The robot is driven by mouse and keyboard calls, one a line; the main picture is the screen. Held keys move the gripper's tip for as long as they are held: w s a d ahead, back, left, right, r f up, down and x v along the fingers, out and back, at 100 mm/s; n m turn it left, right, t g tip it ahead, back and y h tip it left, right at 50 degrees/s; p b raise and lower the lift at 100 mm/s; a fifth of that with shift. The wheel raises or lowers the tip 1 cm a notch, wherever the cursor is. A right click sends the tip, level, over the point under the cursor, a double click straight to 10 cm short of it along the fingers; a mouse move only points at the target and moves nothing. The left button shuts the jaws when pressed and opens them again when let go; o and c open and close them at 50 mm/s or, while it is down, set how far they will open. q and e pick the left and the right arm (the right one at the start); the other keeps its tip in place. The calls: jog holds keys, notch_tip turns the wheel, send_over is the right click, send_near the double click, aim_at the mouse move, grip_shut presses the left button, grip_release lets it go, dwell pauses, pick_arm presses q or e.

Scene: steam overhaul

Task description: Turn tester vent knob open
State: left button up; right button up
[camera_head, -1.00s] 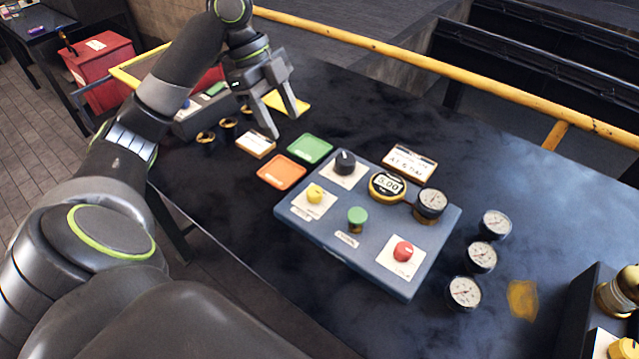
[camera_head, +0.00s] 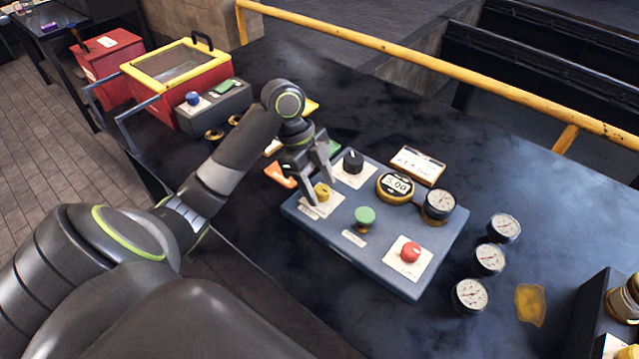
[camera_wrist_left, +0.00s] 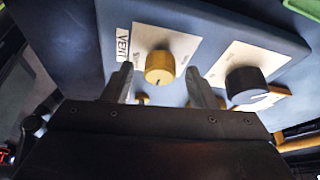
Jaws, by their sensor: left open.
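The tester (camera_head: 385,263) is a blue-grey panel box on the dark table. Its yellow vent knob (camera_head: 322,191) stands on a white plate at the panel's left corner. In the left wrist view the yellow knob (camera_wrist_left: 159,67) sits beside a label reading VENT (camera_wrist_left: 123,43). My left gripper (camera_head: 320,193) is open at this knob. In the wrist view its two fingers appear on either side of the knob, with gaps; I cannot tell whether either touches it. My right gripper is not in view.
Close by on the panel are a black knob (camera_head: 353,161), a green knob (camera_head: 364,216), a red knob (camera_head: 410,251), a 5.00 display (camera_head: 396,185) and a gauge (camera_head: 438,204). Several loose gauges (camera_head: 490,259) lie to the right. A red box with yellow-framed lid (camera_head: 208,82) stands back left.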

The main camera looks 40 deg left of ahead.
pick_arm(q)
jog(key=shift+f, duration=0.2)
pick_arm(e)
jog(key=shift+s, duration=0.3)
